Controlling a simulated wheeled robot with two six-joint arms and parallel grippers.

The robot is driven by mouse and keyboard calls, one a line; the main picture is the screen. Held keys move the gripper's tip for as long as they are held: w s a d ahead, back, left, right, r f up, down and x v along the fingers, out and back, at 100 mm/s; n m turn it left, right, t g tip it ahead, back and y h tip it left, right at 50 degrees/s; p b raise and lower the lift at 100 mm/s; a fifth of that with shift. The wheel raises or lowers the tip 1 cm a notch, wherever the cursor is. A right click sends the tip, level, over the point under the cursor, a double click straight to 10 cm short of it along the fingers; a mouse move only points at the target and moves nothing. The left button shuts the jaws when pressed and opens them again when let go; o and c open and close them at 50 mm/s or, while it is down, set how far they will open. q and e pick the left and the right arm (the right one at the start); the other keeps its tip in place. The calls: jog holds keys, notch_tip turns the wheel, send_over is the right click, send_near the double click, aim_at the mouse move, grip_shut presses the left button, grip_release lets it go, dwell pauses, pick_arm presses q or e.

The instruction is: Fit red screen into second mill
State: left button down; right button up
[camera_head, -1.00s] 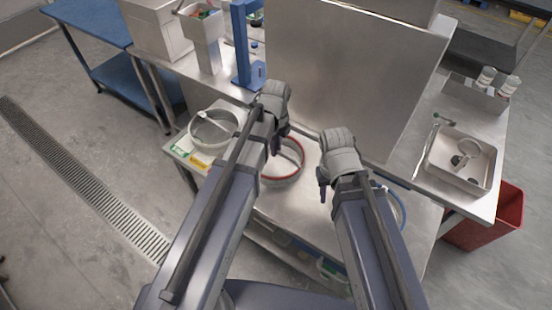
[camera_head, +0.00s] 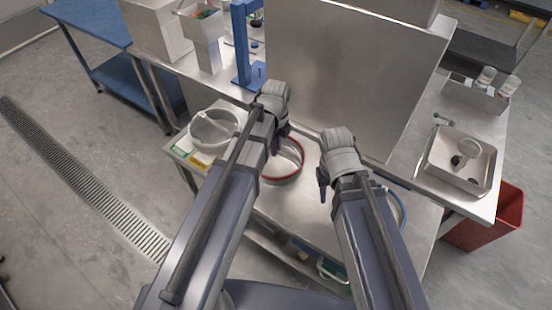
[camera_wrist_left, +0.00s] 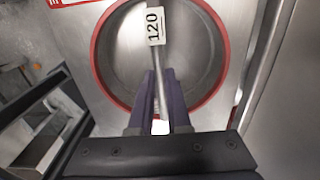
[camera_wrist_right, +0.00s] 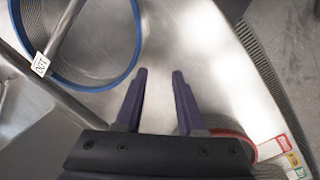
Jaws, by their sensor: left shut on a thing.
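The red screen (camera_head: 300,162) is a ring with a red rim, lying at the steel bench top on the left side of the shield. In the left wrist view its red rim (camera_wrist_left: 224,60) surrounds a grey mesh, and a bar with a "120" tag (camera_wrist_left: 155,25) crosses it. My left gripper (camera_wrist_left: 160,78) is shut on that bar; in the head view the gripper (camera_head: 278,140) partly hides the ring. My right gripper (camera_head: 323,186) is open and empty above the bench; its fingers show apart in the right wrist view (camera_wrist_right: 160,75). I cannot tell which thing is the second mill.
A blue-rimmed screen (camera_wrist_right: 135,45) with a tagged bar lies right of my right gripper in the head view. A white-rimmed round screen (camera_head: 212,128) lies at left. A tall steel panel (camera_head: 345,75) stands behind. A steel tray (camera_head: 440,178) is at right, with a red bin (camera_head: 505,215) below.

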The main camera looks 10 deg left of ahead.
pick_arm(q)
jog(key=shift+r, duration=0.1)
pick_arm(e)
jog(key=shift+r, duration=0.1)
dwell(0.4)
